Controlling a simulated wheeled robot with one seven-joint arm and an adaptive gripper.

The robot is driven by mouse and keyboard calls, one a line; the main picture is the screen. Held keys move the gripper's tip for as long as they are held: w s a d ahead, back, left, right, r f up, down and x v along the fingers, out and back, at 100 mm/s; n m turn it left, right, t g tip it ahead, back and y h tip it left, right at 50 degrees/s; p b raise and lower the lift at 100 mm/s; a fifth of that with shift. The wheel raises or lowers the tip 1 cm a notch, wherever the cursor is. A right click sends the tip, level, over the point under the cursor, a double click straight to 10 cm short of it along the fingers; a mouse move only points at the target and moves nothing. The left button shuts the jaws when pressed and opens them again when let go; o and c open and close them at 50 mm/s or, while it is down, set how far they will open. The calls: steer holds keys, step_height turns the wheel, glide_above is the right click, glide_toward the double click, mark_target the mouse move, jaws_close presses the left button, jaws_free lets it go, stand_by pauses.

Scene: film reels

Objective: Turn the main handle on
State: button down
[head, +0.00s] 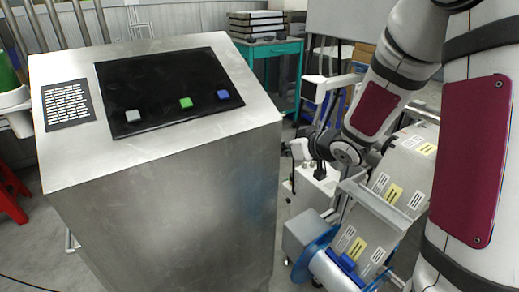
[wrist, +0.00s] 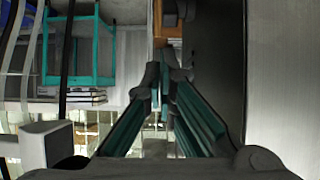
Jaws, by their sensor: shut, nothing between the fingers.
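I cannot make out the main handle for certain in either view. In the head view my gripper (head: 303,150) is right of the metal console (head: 165,180), near its right edge, pointing left. In the wrist view the dark gripper fingers (wrist: 163,75) with teal inner sides come together at the tips, shut and empty. A grey block with a dark post (wrist: 45,145) stands left of the fingers in the wrist view; I cannot tell whether it belongs to a handle.
The console's black panel (head: 160,90) carries a grey button (head: 133,115), a green button (head: 186,103) and a blue button (head: 223,96). A teal table (head: 268,48) bears stacked trays behind. Labelled film machinery with a blue reel (head: 312,252) stands below my arm. A red stool (head: 10,195) is left.

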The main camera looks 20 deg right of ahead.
steer(key=b+x, duration=0.3)
steer(key=x, duration=0.7)
steer(key=shift+w+a, duration=0.1)
steer(key=shift+a, duration=0.1)
steer(key=shift+f+b, duration=0.15)
steer(key=shift+b, duration=0.35)
